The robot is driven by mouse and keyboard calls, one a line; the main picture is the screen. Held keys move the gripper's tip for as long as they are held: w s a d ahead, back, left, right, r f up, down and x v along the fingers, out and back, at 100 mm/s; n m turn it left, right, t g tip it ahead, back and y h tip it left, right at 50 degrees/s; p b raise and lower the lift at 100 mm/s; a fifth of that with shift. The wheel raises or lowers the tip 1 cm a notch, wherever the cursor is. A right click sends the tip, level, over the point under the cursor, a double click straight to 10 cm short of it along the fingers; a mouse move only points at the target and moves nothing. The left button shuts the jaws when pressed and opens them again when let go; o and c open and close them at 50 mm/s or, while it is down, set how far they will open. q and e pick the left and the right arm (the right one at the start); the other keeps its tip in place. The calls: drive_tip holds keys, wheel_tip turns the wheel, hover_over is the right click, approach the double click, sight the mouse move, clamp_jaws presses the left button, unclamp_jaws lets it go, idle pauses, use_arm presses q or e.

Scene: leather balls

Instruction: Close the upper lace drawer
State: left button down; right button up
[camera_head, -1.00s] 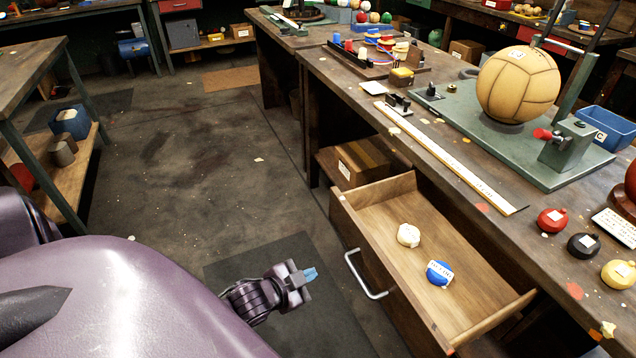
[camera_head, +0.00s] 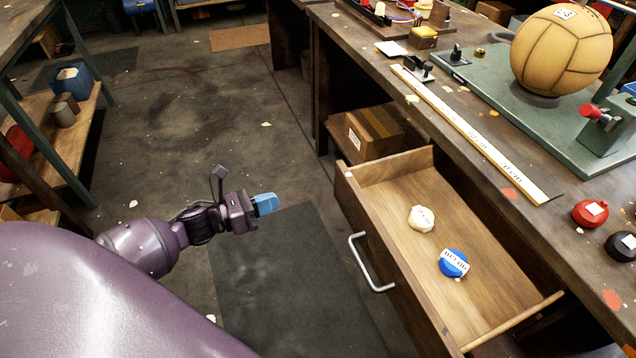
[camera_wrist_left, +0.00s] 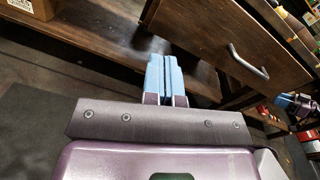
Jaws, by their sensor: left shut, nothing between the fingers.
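The wooden lace drawer (camera_head: 385,262) stands pulled out from under the workbench. A white lace roll (camera_head: 421,218) and a blue lace roll (camera_head: 453,263) lie inside it. Its metal bar handle (camera_head: 369,266) is on the front panel. My left gripper (camera_head: 267,204) is shut and empty, out over the floor to the left of the drawer front, apart from it. In the left wrist view the blue fingers (camera_wrist_left: 165,78) are together, and the drawer front (camera_wrist_left: 225,35) with its handle (camera_wrist_left: 248,62) shows beyond them to the right.
A cardboard box (camera_head: 373,132) sits on a shelf beside the drawer. On the workbench (camera_head: 490,195) are a long ruler (camera_head: 470,135), a ball (camera_head: 560,52) on a green stand, and red and black rolls. A dark mat (camera_head: 290,285) covers open floor before the drawer.

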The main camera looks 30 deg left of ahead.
use_arm(q)
drive_tip(key=m+h, duration=0.1)
drive_tip(key=m, duration=0.3)
drive_tip(key=b, duration=0.1)
approach(338, 185)
drive_tip(key=x, duration=0.6)
drive_tip(key=shift+w+d, duration=0.1)
drive_tip(key=shift+w, duration=0.2)
drive_tip(key=shift+w+d, duration=0.3)
drive_tip(key=shift+w, duration=0.1)
drive_tip(key=shift+w+d, duration=0.1)
